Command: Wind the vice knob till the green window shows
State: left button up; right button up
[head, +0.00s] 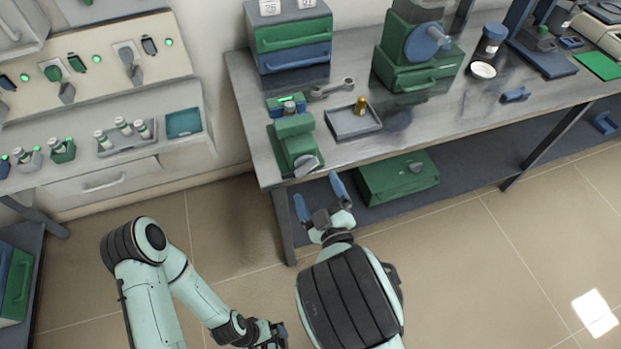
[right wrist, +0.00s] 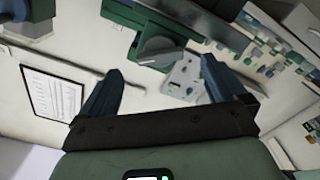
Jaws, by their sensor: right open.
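The green vice (head: 294,138) stands at the left front corner of the metal workbench. Its grey knob (head: 306,165) faces the front edge. In the right wrist view the knob (right wrist: 160,50) shows with a raised grip bar, below the green vice body (right wrist: 168,20). My right gripper (head: 319,194) is open and empty in front of the bench; its fingers (right wrist: 162,72) stand either side of the knob in the wrist view, apart from it. My left gripper (head: 272,334) hangs low at the bottom of the head view; its jaws are unclear. I cannot make out a green window on the vice.
A green case (head: 398,180) sits on the lower shelf. The floor in front is clear.

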aim_at(306, 166)
jog(key=x, duration=0.6)
jog(key=shift+d, duration=0.1)
jog(key=shift+s, duration=0.1)
jog(key=c, duration=1.1)
jog(key=shift+o, duration=0.2)
